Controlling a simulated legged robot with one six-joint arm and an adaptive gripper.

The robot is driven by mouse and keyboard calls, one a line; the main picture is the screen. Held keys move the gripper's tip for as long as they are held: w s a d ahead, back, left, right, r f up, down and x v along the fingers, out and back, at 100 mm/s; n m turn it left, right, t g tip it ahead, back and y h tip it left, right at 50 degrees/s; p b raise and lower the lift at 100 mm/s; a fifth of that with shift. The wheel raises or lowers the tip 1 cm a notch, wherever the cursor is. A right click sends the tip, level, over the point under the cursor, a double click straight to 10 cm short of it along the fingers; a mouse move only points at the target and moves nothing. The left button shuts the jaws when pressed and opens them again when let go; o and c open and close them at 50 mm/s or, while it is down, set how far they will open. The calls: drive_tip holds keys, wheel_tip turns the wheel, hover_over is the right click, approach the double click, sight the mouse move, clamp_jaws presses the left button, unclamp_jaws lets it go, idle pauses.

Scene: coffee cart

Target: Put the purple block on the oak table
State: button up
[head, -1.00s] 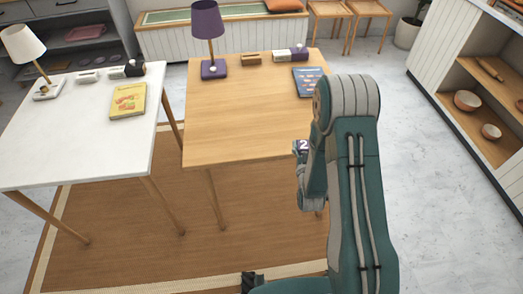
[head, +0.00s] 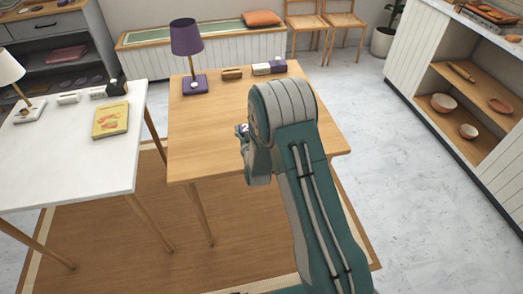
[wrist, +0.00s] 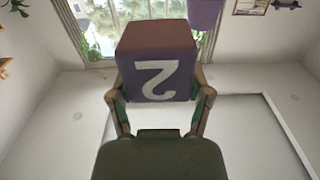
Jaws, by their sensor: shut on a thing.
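In the head view only a small piece of the block (head: 243,129) shows at the left side of my arm's end; my arm hides most of my gripper. The oak table (head: 210,130) stands in the middle of the head view. The block appears in front of the tabletop there, and I cannot tell its height above it.
A purple lamp (head: 187,38), a brown block-like item (head: 232,74) and white-and-purple items (head: 270,67) stand along the oak table's back edge. The table's left and middle are clear. A white table (head: 70,150) with a yellow book (head: 111,121) stands left.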

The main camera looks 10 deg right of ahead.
drive_tip(key=d+f, duration=0.1)
drive_tip(key=s+d+f, duration=0.1)
drive_tip(key=f, duration=0.1)
drive_tip(key=s+d+f, duration=0.1)
drive_tip(key=d+f, duration=0.1)
drive_tip(key=shift+d+f, duration=0.1)
drive_tip(key=shift+f, duration=0.1)
drive_tip(key=shift+s+d+f, duration=0.1)
drive_tip(key=shift+d+f, duration=0.1)
drive_tip(key=shift+f, duration=0.75)
drive_tip(key=shift+s+d+f, duration=0.1)
drive_tip(key=shift+d+f, duration=0.05)
drive_tip(key=shift+f, duration=0.8)
drive_tip(key=o, duration=1.1)
drive_tip(key=shift+o, duration=0.2)
